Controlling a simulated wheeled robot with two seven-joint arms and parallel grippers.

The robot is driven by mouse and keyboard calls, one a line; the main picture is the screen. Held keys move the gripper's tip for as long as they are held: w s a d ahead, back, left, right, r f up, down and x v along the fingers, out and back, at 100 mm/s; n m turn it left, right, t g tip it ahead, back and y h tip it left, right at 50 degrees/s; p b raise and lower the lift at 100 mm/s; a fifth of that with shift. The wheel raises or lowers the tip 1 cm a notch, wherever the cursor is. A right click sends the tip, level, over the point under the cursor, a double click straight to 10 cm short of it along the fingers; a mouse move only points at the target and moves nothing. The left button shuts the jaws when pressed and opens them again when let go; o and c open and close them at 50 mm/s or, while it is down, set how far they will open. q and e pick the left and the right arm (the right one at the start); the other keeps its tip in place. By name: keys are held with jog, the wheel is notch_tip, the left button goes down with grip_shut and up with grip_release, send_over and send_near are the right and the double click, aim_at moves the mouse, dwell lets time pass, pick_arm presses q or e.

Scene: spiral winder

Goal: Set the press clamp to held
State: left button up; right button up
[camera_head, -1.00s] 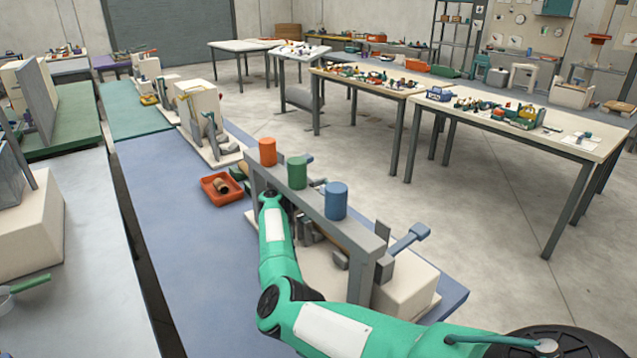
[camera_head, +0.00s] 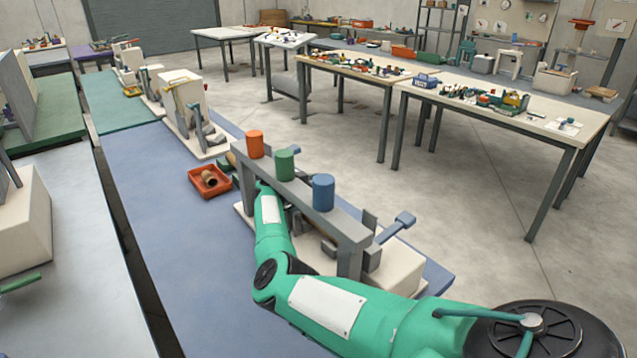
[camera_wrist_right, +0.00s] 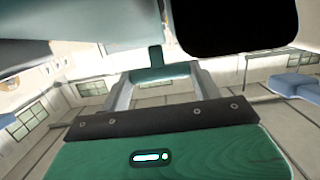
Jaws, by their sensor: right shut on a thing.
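The press fixture stands on the blue bench, with a grey crossbar (camera_head: 300,190) carrying an orange cylinder (camera_head: 255,144), a green cylinder (camera_head: 284,165) and a blue cylinder (camera_head: 323,193). I cannot tell the clamp's setting. My left gripper is not in view.
A red tray (camera_head: 209,181) holding a brown cylindrical part (camera_head: 208,178) sits left of the fixture. Another cream fixture (camera_head: 183,103) stands farther along the bench. The blue bench (camera_head: 165,235) is clear to the left of my arm. Tables with tools stand across the floor.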

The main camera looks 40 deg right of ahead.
jog(key=o, duration=1)
jog(key=shift+d+r, duration=0.3)
jog(key=o, duration=0.4)
jog(key=shift+s+d+f, duration=0.1)
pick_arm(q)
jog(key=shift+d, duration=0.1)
pick_arm(e)
jog(key=shift+f, duration=0.15)
jog(key=shift+a, duration=0.5)
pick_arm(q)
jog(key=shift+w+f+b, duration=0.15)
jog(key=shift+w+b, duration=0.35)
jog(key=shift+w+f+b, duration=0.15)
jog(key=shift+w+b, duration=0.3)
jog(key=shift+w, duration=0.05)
pick_arm(e)
jog(key=a+r, duration=0.2)
jog(key=a, duration=1)
jog(key=shift+w+a, duration=0.3)
jog(key=shift+w, duration=0.15)
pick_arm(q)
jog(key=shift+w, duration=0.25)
pick_arm(e)
jog(key=shift+r, duration=0.1)
